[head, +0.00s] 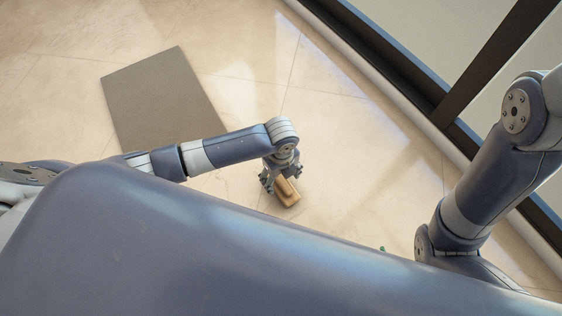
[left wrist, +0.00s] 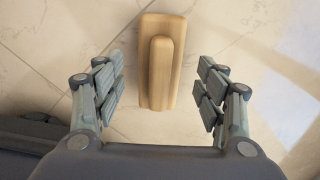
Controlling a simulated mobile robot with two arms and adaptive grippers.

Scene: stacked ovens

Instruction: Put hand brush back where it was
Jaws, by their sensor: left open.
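The hand brush (head: 289,195) is a light wooden block with a raised grip along its top. It lies on the tiled floor, partly covered by my left gripper (head: 281,183) in the head view. In the left wrist view the brush (left wrist: 161,60) lies lengthwise between and ahead of the fingers, with clear floor on both sides. My left gripper (left wrist: 161,85) is open, pointing down over the brush, and its fingers do not touch it. My right arm shows at the right of the head view, but its gripper is hidden.
A flat grey-brown mat (head: 165,100) lies on the floor at the upper left. A dark-framed window (head: 400,75) runs along the right side. A small green thing (head: 382,248) shows at the edge of my body. The floor around the brush is clear.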

